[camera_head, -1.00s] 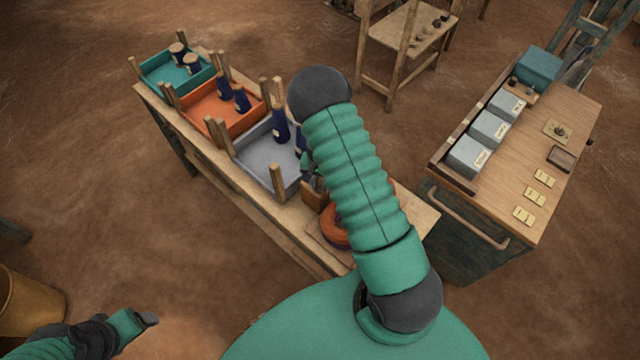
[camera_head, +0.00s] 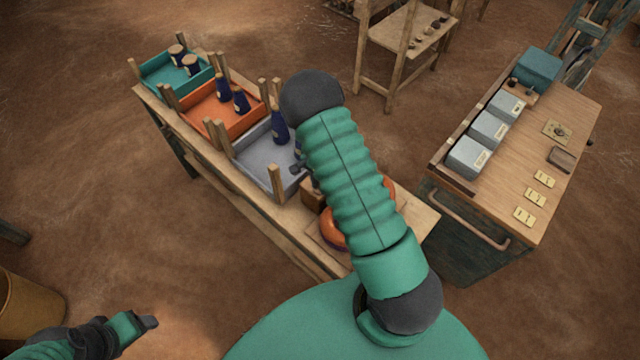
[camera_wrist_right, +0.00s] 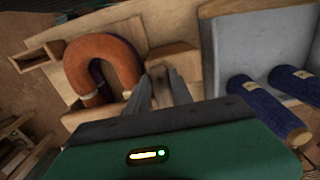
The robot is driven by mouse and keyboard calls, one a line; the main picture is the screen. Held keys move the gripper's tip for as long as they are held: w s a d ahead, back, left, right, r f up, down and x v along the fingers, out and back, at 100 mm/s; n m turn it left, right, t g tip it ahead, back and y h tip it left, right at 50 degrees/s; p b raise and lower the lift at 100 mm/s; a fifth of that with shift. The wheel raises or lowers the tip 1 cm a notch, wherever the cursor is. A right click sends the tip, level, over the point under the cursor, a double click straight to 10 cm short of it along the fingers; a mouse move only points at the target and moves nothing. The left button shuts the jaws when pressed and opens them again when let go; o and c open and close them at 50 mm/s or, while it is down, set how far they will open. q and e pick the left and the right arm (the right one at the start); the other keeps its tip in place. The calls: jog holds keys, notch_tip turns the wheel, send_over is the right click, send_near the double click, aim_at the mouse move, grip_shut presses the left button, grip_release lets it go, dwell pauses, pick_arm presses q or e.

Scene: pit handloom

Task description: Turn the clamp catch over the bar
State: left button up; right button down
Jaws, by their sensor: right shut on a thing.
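My right gripper (camera_wrist_right: 165,92) shows in the right wrist view with its fingers close together, shut on a small piece at a wooden block (camera_wrist_right: 172,62). The piece is mostly hidden between the fingers; it appears to be the clamp catch. The bar cannot be told apart clearly. In the head view my right arm covers most of this spot, and only a dark part of the hand shows beside the grey tray (camera_head: 248,160). My left gripper (camera_head: 150,322) is low at the left, away from the bench; its jaw opening is unclear.
An orange horseshoe-shaped thing (camera_wrist_right: 118,52) lies beside the block; it also shows in the head view (camera_head: 332,232). Orange (camera_head: 225,112) and teal (camera_head: 165,78) trays stand farther along the bench. A wooden cabinet (camera_head: 500,215) stands at right.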

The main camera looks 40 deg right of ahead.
jog(key=c, duration=1.1)
grip_release()
jog(key=shift+a, duration=0.1)
notch_tip(320, 180, up, 17)
jog(key=shift+w+f+b, duration=0.1)
jog(key=shift+w+b, duration=0.05)
jog(key=shift+b, duration=0.9)
jog(key=s+a+f+n+t+b, duration=0.1)
jog(key=s+a+f+n+b, duration=0.1)
jog(key=a+n, duration=0.3)
jog(key=s+a+f+n+b, duration=0.2)
jog(key=s+a+n+b, duration=0.1)
jog(key=a+n, duration=0.3)
jog(key=s+a+f+n+t+b, duration=0.1)
jog(key=s+a+f+n+b, duration=0.1)
jog(key=a+n, duration=0.4)
jog(key=shift+s+a+f+t+b, duration=0.15)
jog(key=shift+s+a+b, duration=0.25)
jog(key=shift+s, duration=0.2)
jog(key=shift+s+a+f+t+b, duration=0.15)
jog(key=shift+s+a+b, duration=0.1)
jog(key=shift+s+a, duration=0.3)
